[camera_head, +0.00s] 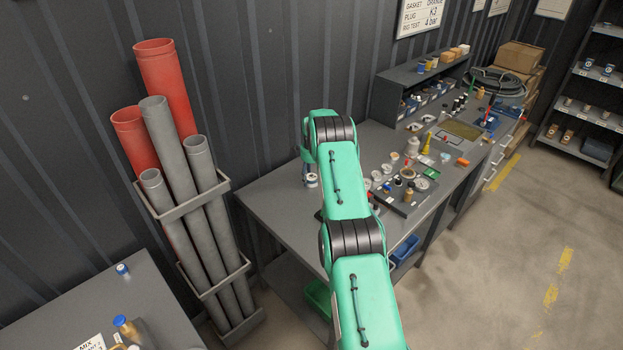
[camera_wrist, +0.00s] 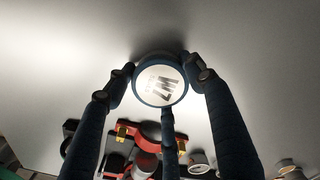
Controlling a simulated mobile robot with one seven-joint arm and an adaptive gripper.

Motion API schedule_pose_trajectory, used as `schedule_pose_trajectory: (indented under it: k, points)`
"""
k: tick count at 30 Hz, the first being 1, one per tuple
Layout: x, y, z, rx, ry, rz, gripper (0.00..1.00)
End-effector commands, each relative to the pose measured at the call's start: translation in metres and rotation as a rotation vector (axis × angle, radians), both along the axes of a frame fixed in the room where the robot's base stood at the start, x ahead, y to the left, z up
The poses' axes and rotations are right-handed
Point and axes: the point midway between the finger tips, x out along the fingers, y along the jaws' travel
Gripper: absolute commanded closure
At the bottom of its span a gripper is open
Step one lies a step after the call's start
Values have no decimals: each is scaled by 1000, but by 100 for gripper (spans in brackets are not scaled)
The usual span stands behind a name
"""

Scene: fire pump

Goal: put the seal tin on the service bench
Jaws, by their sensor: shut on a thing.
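The seal tin (camera_wrist: 160,85) is round, with a white lettered face and a dark blue rim. It shows in the wrist view at the upper middle. My gripper (camera_wrist: 163,76) is shut on it, with dark fingers at its left and right sides and another below. The service bench (camera_head: 275,215) is the long grey bench along the wall in the head view; its grey top also fills the wrist view (camera_wrist: 60,60). The tin is over the bench's bare near end, close to the top; I cannot tell whether it touches. My arm hides most of the gripper in the head view.
A tray (camera_head: 415,200) with several small parts lies right of my arm on the bench. Red and grey pipes (camera_head: 175,110) stand in a rack at left. A smaller grey table (camera_head: 75,310) is at lower left. The bench's left end is clear.

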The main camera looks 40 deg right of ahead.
Motion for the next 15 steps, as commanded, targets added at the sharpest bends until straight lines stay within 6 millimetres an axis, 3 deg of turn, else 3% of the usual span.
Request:
schedule_pose_trajectory:
  k: [11,12,14,15]
  points:
    - [0,0,-3,0,-1,0,77]
    - [0,0,-2,0,-1,0,39]
    - [0,0,-2,0,-1,0,28]
    - [0,0,-2,0,-1,0,28]
